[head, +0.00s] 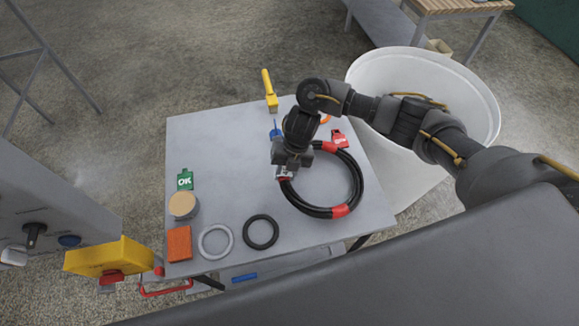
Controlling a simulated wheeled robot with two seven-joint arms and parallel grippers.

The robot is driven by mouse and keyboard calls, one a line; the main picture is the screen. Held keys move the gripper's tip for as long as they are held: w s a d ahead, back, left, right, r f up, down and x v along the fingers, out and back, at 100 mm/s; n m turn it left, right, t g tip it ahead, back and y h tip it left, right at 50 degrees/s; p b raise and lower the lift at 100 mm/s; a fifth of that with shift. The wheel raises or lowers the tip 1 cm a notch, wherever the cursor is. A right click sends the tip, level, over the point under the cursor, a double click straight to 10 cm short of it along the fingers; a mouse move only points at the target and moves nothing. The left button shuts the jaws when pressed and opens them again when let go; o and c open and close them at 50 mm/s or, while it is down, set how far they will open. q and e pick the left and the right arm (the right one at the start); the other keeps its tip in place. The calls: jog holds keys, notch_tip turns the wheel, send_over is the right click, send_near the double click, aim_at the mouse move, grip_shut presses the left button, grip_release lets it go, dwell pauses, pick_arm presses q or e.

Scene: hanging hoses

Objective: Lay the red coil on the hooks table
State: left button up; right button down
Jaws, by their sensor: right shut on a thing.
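The red coil (341,211) is a black hose wound in a ring with red bands. It is over the right part of the grey table (210,139) in the head view. From this angle I cannot tell whether it rests on the top or is slightly above it. My right gripper (284,174) is shut on the coil at its left side, and the arm hides part of it there. My left gripper is not in view.
A yellow-handled tool (269,90) lies at the far edge. A white bin (482,99) stands right.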

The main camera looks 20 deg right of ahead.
jog(key=shift+w+a+f+h, duration=0.15)
jog(key=shift+f+h, duration=0.15)
jog(key=shift+f, duration=0.3)
jog(key=shift+s+a+f+h, duration=0.1)
jog(key=shift+a+f+h, duration=0.15)
jog(key=shift+f, duration=0.3)
jog(key=shift+w+a+f+h, duration=0.1)
jog(key=shift+f+h, duration=0.25)
jog(key=shift+f, duration=0.25)
jog(key=c, duration=0.9)
grip_release()
jog(key=shift+c, duration=0.2)
jog(key=shift+r, duration=0.1)
jog(key=shift+w+r, duration=0.1)
jog(key=shift+r, duration=0.25)
jog(key=r, duration=0.6)
jog(key=w+d+r, duration=0.1)
jog(key=r, duration=0.2)
jog(key=shift+d+r+b, duration=0.1)
jog(key=shift+r+b, duration=0.2)
jog(key=shift+r, duration=0.15)
